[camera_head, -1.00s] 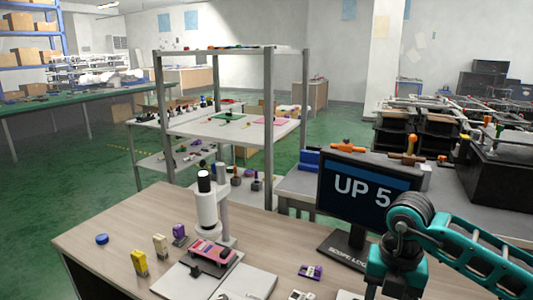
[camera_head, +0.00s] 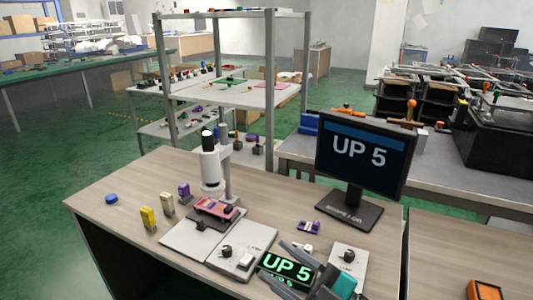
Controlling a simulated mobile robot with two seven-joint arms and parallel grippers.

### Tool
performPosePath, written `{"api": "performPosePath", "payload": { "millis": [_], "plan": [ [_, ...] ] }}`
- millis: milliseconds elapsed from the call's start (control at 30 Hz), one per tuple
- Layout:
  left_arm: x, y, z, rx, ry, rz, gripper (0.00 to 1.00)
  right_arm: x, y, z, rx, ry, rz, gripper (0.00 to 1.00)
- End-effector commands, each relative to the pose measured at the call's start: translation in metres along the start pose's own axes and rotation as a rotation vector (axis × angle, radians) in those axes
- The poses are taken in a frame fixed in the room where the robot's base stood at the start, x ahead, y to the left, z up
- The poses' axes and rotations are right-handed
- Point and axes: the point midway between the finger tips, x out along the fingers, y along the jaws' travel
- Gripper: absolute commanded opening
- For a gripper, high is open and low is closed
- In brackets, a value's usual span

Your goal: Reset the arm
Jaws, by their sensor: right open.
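My right gripper (camera_head: 275,262) is at the bottom of the view, its grey fingers open and apart over the desk's front. A small display (camera_head: 287,268) reading "UP 5" in green shows between the fingers. A white panel with a black knob (camera_head: 227,251) lies left of the gripper. Another white panel with a black knob (camera_head: 347,256) lies to its right. The monitor (camera_head: 362,155) also reads "UP 5". A white microscope (camera_head: 212,165) stands upright, with a pink toy car (camera_head: 216,207) below it. I cannot tell whether the gripper touches anything. My left gripper is not in view.
Yellow (camera_head: 148,218), cream (camera_head: 167,204) and purple (camera_head: 184,192) pieces and a blue disc (camera_head: 111,199) stand on the left of the desk (camera_head: 120,225). An orange box (camera_head: 486,290) is at the lower right.

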Motion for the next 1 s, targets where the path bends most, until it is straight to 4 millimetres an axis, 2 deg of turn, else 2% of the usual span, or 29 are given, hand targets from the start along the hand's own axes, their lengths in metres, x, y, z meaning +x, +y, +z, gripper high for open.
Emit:
{"api": "performPosePath", "payload": {
  "millis": [33,133,233,300,400,500,633,1000],
  "plan": [
    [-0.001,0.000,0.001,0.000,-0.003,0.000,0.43,-0.017,0.002,0.018,0.084,-0.106,0.116,0.51],
    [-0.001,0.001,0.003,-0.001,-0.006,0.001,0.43,-0.063,-0.002,0.062,0.241,-0.358,0.308,0.51],
    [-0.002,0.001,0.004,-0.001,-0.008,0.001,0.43,-0.121,-0.027,0.100,0.401,-0.626,0.427,0.51],
    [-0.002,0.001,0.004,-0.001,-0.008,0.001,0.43,-0.158,-0.051,0.116,0.499,-0.783,0.466,0.51],
    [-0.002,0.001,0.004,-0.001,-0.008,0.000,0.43,-0.200,-0.084,0.126,0.613,-0.952,0.484,0.51],
    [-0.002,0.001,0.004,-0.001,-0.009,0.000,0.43,-0.226,-0.107,0.128,0.689,-1.056,0.484,0.51],
    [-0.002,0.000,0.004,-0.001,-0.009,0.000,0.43,-0.240,-0.121,0.128,0.736,-1.114,0.479,0.51],
    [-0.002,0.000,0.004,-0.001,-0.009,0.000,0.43,-0.241,-0.123,0.128,0.739,-1.119,0.477,0.51]
  ]
}}
